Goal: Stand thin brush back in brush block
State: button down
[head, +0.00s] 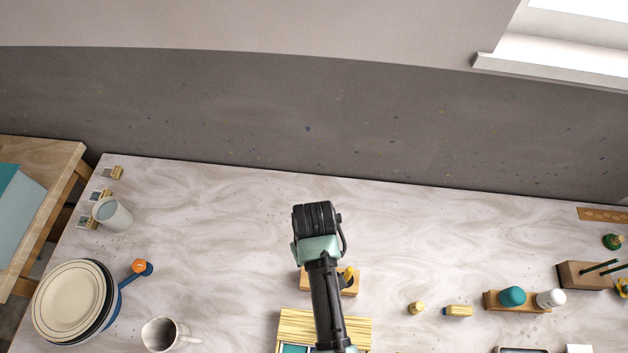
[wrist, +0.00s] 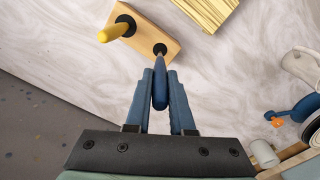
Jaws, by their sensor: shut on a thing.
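The brush block (wrist: 143,37) is a tan wooden block with two dark-ringed holes. A yellow-handled brush (wrist: 116,31) stands in one hole. My gripper (wrist: 161,88) is shut on the thin brush (wrist: 160,80), which has a dark blue handle. The brush's far end meets the other ringed hole in the wrist view; how deep it sits in it I cannot tell. In the head view the brush block (head: 350,291) is partly hidden behind my arm, with the yellow handle (head: 347,273) showing beside it. My gripper's fingers and the thin brush are hidden there.
A slatted yellow wooden piece (head: 296,325) lies close in front of the block. Stacked plates (head: 70,300), a mug (head: 165,335) and a grey cup (head: 112,214) stand left. A wooden holder with teal and white jars (head: 512,297) stands right. The marbled table (head: 230,240) is clear behind.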

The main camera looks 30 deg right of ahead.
jog(key=shift+f+b, duration=1.7)
jog(key=shift+f, duration=1.2)
jog(key=c, duration=0.7)
grip_release()
notch_tip(320, 180, up, 13)
jog(key=shift+r, duration=0.1)
